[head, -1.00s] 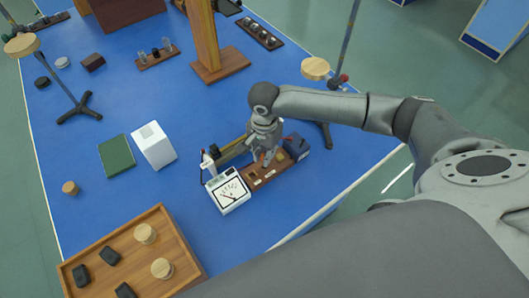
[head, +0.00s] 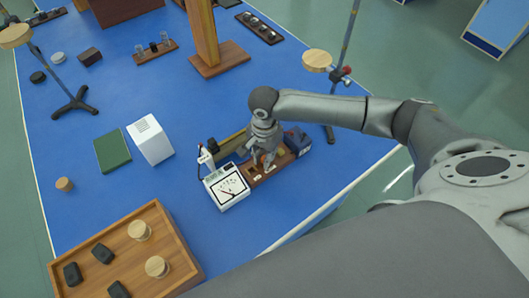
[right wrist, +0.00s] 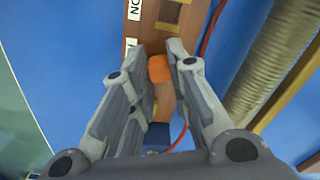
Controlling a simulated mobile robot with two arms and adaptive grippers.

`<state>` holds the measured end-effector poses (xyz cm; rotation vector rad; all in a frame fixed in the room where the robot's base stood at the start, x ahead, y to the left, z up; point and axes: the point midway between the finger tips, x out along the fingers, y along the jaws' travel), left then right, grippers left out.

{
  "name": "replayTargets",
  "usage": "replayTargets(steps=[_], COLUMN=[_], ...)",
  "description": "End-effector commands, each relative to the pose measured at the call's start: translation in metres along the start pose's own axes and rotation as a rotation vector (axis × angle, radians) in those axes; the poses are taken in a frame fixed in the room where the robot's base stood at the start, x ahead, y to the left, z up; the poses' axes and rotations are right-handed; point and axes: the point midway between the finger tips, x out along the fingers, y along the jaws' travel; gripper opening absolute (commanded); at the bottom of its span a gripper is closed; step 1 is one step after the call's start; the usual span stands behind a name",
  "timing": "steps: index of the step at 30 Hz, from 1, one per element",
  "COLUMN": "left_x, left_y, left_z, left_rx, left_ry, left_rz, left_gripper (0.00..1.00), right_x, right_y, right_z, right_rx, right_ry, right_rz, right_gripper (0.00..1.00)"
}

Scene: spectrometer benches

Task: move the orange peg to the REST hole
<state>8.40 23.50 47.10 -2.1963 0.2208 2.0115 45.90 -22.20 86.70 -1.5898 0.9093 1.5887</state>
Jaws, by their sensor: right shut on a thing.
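My right gripper (head: 262,163) is over the small brown wooden board (head: 274,172) beside the meter. In the right wrist view its two fingers (right wrist: 160,62) are closed around the orange peg (right wrist: 159,70). The peg shows as a small orange patch in the head view, partly hidden by the fingers. The wooden board (right wrist: 148,28) lies just beyond the fingertips and carries white labels, one reading partly "NO" or "ON". I cannot read a REST label, and cannot tell whether the peg's lower end is in a hole. My left gripper is not in view.
The white meter (head: 226,187) stands at the board's left end, and a dark blue box (head: 297,141) at its right end. A coil (right wrist: 268,68) and red wire (right wrist: 209,28) run close by. A wooden tray (head: 190,262) lies at the front left.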

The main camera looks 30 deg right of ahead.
Motion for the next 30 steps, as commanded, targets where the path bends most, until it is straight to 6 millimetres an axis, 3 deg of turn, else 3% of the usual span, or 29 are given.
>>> replayTargets(steps=[7, 8, 13, 23, 30], left_x=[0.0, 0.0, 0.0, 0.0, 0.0], left_y=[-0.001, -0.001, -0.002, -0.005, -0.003], left_z=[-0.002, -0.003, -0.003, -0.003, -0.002], left_rx=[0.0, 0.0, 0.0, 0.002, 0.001], left_ry=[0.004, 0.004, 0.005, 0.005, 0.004], left_rz=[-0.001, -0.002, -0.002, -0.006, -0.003], left_gripper=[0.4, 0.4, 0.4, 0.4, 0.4], right_x=[0.001, 0.0, 0.0, -0.001, -0.034], right_y=[0.0, 0.0, 0.0, 0.0, -0.001], right_z=[0.0, 0.0, 0.0, 0.0, -0.001], right_rx=[0.0, 0.0, 0.0, 0.0, 0.0], right_ry=[0.0, 0.0, 0.0, 0.0, 0.001], right_rz=[-0.001, -0.001, -0.001, -0.001, -0.004], right_gripper=[0.0, 0.2, 0.42, 0.42, 0.42])
